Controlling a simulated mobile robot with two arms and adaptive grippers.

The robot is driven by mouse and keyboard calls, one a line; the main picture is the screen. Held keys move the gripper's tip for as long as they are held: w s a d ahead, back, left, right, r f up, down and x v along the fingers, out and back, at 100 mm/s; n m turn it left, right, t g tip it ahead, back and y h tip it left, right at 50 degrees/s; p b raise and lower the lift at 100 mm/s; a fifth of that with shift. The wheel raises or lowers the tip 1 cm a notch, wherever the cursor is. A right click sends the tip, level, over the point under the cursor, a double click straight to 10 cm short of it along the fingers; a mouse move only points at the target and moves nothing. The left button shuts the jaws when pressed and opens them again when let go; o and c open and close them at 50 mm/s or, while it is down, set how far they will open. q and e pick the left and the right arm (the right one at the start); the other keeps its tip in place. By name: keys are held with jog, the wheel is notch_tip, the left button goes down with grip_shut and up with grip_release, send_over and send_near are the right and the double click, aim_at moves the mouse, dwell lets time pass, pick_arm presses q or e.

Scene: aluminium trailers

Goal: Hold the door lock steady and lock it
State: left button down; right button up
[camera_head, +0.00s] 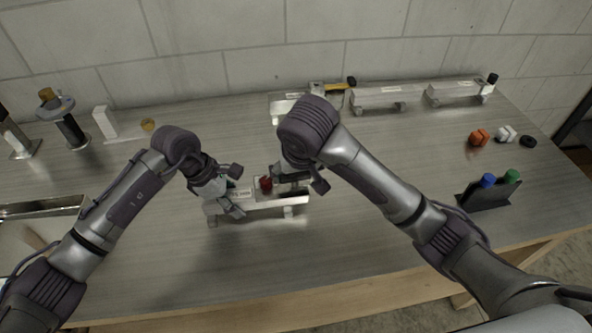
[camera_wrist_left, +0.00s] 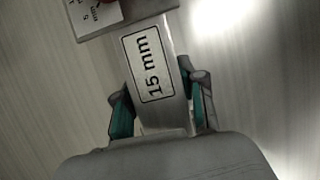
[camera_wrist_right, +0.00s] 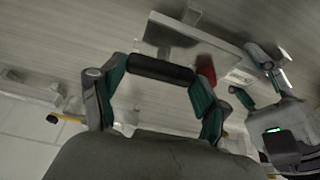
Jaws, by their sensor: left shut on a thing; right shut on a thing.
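The door lock is an aluminium block on a rail (camera_head: 265,206), lying near the middle of the table in the head view. A red knob (camera_head: 265,183) sits on it, and shows in the right wrist view (camera_wrist_right: 207,74). My left gripper (camera_head: 228,203) is shut on the lock's left end, with the "15 mm" label (camera_wrist_left: 152,66) between its fingers in the left wrist view. My right gripper (camera_head: 288,181) is shut on a black cylindrical handle (camera_wrist_right: 160,69) at the lock's right part. In the head view my right wrist partly hides that handle.
Other aluminium trailers (camera_head: 378,96) stand along the back wall. A dark holder with blue and green caps (camera_head: 488,196) and several small knobs (camera_head: 479,137) are at the right. Metal fixtures (camera_head: 66,125) stand at the left. The table front is clear.

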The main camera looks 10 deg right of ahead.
jog(key=shift+m, duration=0.5)
jog(key=o, duration=1.2)
jog(key=shift+c, duration=0.2)
jog(key=v, duration=1.2)
jog(key=shift+a, duration=0.2)
pick_arm(q)
jog(key=c, duration=0.6)
grip_release()
